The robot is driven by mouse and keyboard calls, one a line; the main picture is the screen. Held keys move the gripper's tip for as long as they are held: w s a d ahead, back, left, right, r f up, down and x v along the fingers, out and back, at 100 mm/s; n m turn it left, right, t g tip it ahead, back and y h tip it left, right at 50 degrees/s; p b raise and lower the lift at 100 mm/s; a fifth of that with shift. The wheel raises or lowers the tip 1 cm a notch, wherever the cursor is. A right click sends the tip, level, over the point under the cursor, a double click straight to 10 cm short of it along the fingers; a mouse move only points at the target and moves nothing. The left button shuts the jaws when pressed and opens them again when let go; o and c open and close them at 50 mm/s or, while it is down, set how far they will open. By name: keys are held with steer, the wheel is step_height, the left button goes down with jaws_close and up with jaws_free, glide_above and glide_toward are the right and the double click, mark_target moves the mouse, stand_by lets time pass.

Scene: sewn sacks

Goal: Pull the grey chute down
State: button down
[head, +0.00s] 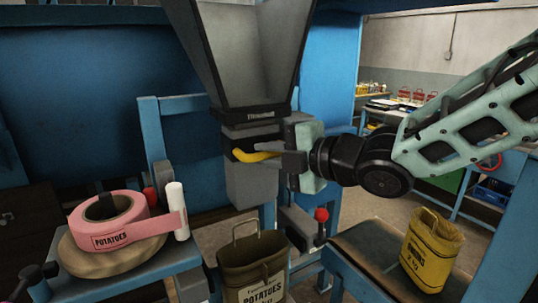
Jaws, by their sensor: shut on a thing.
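The grey chute (248,186) hangs under the large grey hopper (232,60) at the picture's middle. A yellow handle (256,156) curves across the chute's front. My gripper (282,160) comes in from the right and is shut on the handle's right end. The fingers hide that end. An open olive potato sack (262,292) with a white label and a loop handle stands below the chute. The chute's lower end is above the sack's mouth, with a gap between them.
A pink "POTATOES" label roll (118,238) lies on a round board at the left, beside a white cylinder (177,211). A red-knobbed lever (321,215) stands right of the sack. A yellow sack (431,250) stands on the right-hand bench. Blue frame posts flank the chute.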

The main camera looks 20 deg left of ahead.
step_height(320, 180, down, 16)
steer(key=b, duration=1.7)
steer(key=c, duration=1.4)
jaws_free()
steer(key=shift+f, duration=0.1)
steer(key=shift+d+r, duration=0.1)
steer(key=shift+r, duration=0.1)
steer(key=b+v, duration=0.1)
steer(key=v, duration=1.6)
steer(key=shift+d, duration=0.15)
steer(key=shift+f, duration=0.1)
